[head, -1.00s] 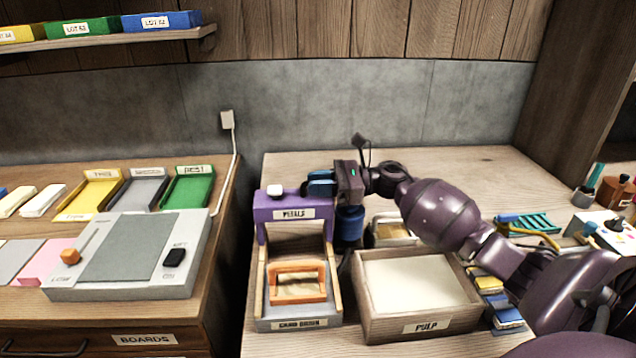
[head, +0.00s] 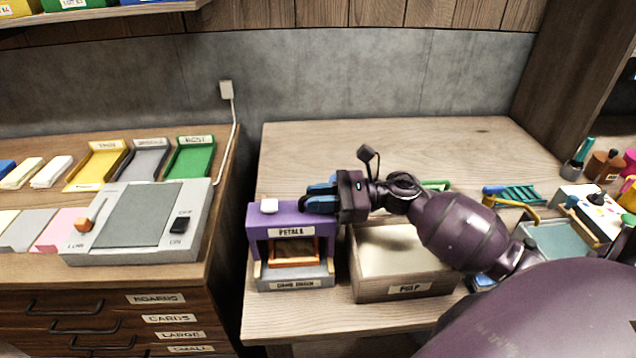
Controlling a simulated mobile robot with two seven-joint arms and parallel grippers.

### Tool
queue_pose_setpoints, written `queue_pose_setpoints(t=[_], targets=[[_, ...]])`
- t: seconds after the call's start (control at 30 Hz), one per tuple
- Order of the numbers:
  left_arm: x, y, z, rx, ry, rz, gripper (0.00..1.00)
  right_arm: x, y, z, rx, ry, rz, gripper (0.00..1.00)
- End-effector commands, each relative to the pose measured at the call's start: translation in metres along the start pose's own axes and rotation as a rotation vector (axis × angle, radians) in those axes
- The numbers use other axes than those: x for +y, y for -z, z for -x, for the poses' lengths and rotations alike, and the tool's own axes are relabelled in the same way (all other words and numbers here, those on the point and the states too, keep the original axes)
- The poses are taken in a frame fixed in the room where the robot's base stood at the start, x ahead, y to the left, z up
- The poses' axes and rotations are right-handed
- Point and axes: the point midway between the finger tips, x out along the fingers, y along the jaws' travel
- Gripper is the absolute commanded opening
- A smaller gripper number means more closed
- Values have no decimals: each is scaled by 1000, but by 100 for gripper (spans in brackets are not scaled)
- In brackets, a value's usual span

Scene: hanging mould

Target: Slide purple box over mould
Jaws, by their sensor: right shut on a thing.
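The purple box (head: 290,218), labelled PETALS with a white knob on top, stands across the wooden side rails of the drain stand (head: 296,282). The orange-brown mould (head: 293,250) shows through the opening below the box's front, so the box is above at least part of it. Much of the mould is hidden by the box. My right gripper (head: 318,201), with blue fingers, reaches in from the right and is shut at the right side of the purple box. My left gripper is not in view.
The wooden PULP crate (head: 405,286) stands close to the right of the stand, under my right arm. The table behind the stand is clear. Paint tools lie at the right.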

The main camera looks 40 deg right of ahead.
Motion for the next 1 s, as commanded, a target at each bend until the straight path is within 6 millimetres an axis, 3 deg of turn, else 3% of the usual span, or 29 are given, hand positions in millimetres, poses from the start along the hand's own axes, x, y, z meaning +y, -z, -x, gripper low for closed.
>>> queue_pose_setpoints(t=[0.3,0.33,0.47,0.77,1.0], targets=[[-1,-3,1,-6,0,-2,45,4,0,-1,-1,-8,0,0],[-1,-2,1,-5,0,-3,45,4,0,-1,-1,-8,0,22],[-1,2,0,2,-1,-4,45,4,0,0,-1,-7,0,39],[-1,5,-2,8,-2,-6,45,2,0,2,0,-4,-1,39],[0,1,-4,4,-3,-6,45,3,2,30,3,-3,-3,39]])
